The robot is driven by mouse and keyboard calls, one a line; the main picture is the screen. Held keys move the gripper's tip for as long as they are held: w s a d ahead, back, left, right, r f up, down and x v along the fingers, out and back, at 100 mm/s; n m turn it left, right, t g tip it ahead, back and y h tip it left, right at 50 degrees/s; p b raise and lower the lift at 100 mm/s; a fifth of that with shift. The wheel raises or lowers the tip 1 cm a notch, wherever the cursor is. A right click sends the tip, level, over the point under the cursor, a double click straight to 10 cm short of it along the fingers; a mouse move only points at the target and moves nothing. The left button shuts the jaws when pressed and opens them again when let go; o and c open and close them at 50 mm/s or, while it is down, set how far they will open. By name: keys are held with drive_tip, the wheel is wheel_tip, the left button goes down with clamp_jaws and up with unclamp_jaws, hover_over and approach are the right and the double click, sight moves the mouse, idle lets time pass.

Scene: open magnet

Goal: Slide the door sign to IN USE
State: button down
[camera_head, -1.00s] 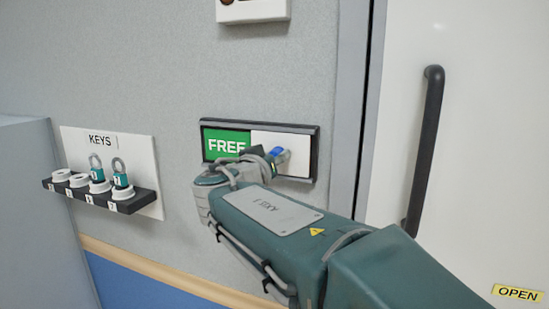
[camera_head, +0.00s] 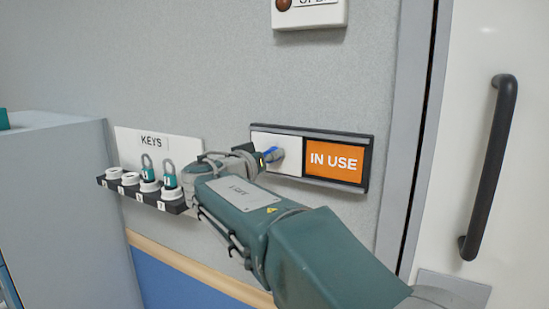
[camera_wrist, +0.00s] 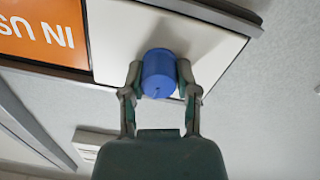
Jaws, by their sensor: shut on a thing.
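The door sign (camera_head: 367,143) is a dark frame on the grey wall. Its white sliding cover (camera_head: 290,143) sits over the left half, and the orange IN USE panel (camera_head: 335,161) shows on the right. The FREE panel is hidden behind the cover. My gripper (camera_head: 268,156) is at the cover's blue knob (camera_head: 279,154). In the wrist view my gripper (camera_wrist: 159,78) has a finger on each side of the blue knob (camera_wrist: 159,70) and is shut on it. The white cover (camera_wrist: 125,35) and part of the orange panel (camera_wrist: 42,30) show behind.
A key rack (camera_head: 140,190) with padlocks hangs left of my arm. A grey cabinet (camera_head: 60,200) stands further left. The white door (camera_head: 480,50) with a black handle (camera_head: 488,170) is at the right. A small white box (camera_head: 310,14) is above the sign.

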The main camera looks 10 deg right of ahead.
drive_tip(key=c, duration=0.6)
unclamp_jaws()
drive_tip(key=shift+w, duration=0.1)
drive_tip(key=shift+c, duration=0.2)
drive_tip(key=shift+o, duration=1.4)
drive_tip(key=shift+w+a+f, duration=0.1)
drive_tip(key=shift+a, duration=0.4)
drive_tip(key=shift+d, duration=0.25)
drive_tip(key=shift+s+a, duration=0.1)
drive_tip(key=shift+s, duration=0.15)
drive_tip(key=v, duration=1.1)
drive_tip(key=shift+a, duration=0.35)
